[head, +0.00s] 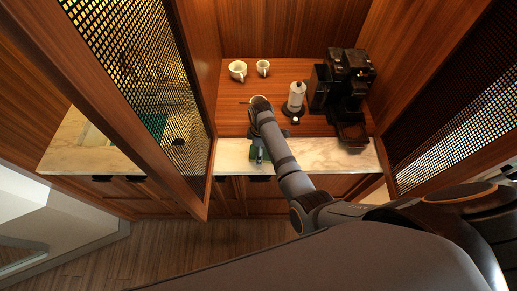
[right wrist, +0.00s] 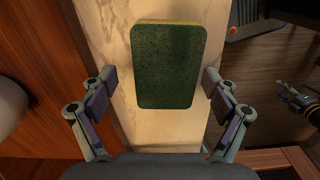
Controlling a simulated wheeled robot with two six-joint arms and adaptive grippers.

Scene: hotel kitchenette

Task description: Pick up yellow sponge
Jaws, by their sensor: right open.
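The sponge (right wrist: 168,68) lies flat on the marble counter, its dark green scouring side up and a thin yellow edge at the top in the right wrist view. In the head view a little of its green (head: 252,157) shows at the counter's front edge, partly covered by my right arm. My right gripper (right wrist: 160,78) is open and empty above the sponge, one finger to each side, with gaps between. In the head view the right gripper (head: 259,151) is mostly hidden by its arm. What seems to be my left gripper (right wrist: 297,101) shows at the right edge of the wrist view, its opening unclear.
Two white cups (head: 238,70), a moka pot (head: 295,98) and a black coffee machine (head: 350,85) stand on the wooden surface behind the marble strip (head: 335,153). Mesh-panelled doors (head: 135,60) stand open at both sides. The marble right of the sponge is clear.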

